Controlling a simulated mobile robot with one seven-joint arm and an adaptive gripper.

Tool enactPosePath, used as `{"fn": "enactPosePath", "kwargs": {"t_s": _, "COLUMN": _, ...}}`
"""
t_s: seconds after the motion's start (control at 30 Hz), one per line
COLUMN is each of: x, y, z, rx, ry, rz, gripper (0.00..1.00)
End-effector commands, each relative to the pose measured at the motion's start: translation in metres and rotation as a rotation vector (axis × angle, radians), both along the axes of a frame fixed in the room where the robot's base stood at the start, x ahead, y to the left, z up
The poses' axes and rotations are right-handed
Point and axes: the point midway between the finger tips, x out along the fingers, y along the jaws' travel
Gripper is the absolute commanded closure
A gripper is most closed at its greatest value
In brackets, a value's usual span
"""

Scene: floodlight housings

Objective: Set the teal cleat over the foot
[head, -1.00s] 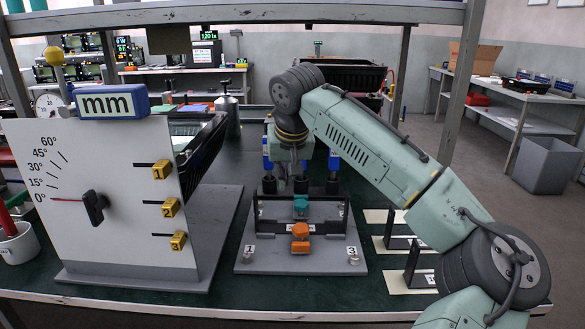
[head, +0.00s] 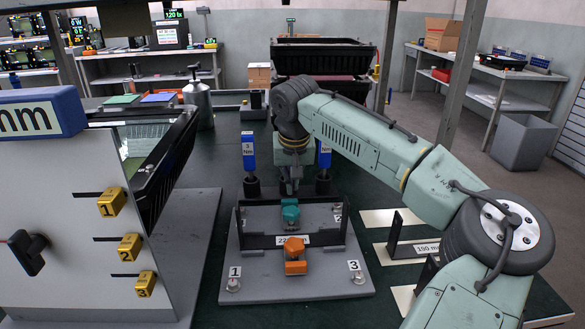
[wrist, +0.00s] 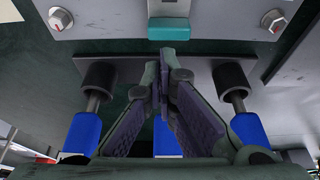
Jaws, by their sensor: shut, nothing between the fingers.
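The teal cleat (head: 290,212) sits at the middle of the grey fixture plate (head: 325,281), behind a dark upright bar. An orange cleat (head: 295,258) stands in front of that bar. My gripper (head: 291,190) is just behind the teal cleat in the head view, partly hidden by my arm. In the wrist view my gripper (wrist: 163,85) has its fingers together and empty, pointing towards the teal cleat (wrist: 169,28) with a gap between. I cannot make out the foot under the cleat.
Blue-handled drivers (head: 249,150) stand in dark holders close behind the plate, and flank my fingers in the wrist view (wrist: 82,132). A white dial board (head: 70,190) stands to the left. Black brackets on pale plates (head: 412,245) lie to the right.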

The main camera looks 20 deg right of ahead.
Motion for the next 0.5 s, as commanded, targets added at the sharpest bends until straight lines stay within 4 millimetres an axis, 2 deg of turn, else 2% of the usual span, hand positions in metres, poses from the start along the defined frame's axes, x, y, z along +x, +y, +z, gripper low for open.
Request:
{"fn": "enactPosePath", "kwargs": {"t_s": 0.2, "x": 0.006, "y": -0.001, "z": -0.018, "rx": 0.000, "ry": 0.000, "rz": 0.001, "gripper": 1.00}}
{"fn": "enactPosePath", "kwargs": {"t_s": 0.5, "x": 0.007, "y": -0.002, "z": -0.020, "rx": -0.001, "ry": -0.001, "rz": 0.001, "gripper": 1.00}}
